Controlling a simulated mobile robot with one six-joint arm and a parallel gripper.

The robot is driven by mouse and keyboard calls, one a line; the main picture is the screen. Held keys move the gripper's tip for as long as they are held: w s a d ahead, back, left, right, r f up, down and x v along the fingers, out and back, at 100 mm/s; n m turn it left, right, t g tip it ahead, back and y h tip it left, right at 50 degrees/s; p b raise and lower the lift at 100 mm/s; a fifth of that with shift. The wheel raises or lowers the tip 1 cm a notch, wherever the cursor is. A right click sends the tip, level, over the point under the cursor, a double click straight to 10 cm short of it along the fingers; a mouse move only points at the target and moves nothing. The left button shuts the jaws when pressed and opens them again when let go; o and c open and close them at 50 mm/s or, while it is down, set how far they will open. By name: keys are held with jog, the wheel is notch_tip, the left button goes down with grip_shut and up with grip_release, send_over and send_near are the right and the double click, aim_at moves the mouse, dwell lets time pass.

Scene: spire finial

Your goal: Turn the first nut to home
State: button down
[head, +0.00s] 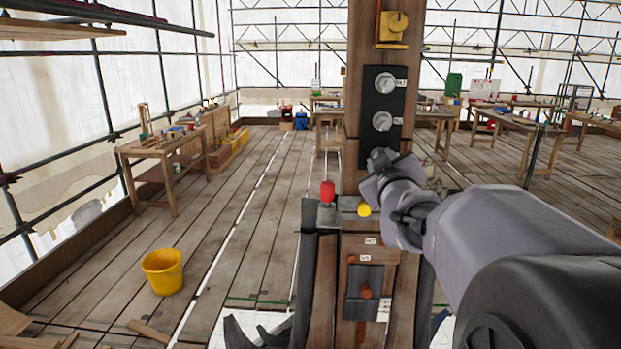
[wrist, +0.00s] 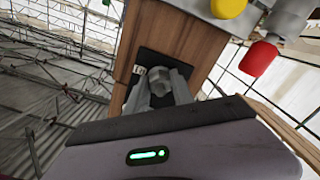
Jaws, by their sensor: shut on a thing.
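A black plate (head: 381,148) on the wooden post carries a vertical row of silver nuts. The upper nut (head: 385,83) and the middle nut (head: 381,121) are uncovered, each beside a small white label. My gripper (head: 379,161) is at the plate's lower end and mostly hides the lowest nut in the head view. In the wrist view, my gripper (wrist: 157,92) has a finger on each side of a grey faceted nut (wrist: 159,85) and is shut on it. A white label (wrist: 138,71) sits beside this nut; its text is too small to read surely.
A red knob (head: 328,190) and a yellow knob (head: 364,209) stick out from the post just below my gripper. A yellow fitting (head: 393,28) is higher up. A yellow bucket (head: 163,271) stands on the floor at left. Workbenches stand further back.

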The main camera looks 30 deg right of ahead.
jog(key=shift+a+r+m+b, duration=0.1)
jog(key=shift+m+b, duration=1.15)
jog(key=shift+m, duration=6.05)
jog(key=shift+r+m+b, duration=0.1)
jog(key=shift+m+b, duration=1.15)
jog(key=shift+m, duration=6.05)
jog(key=shift+f, duration=0.1)
jog(key=c, duration=1.1)
grip_release()
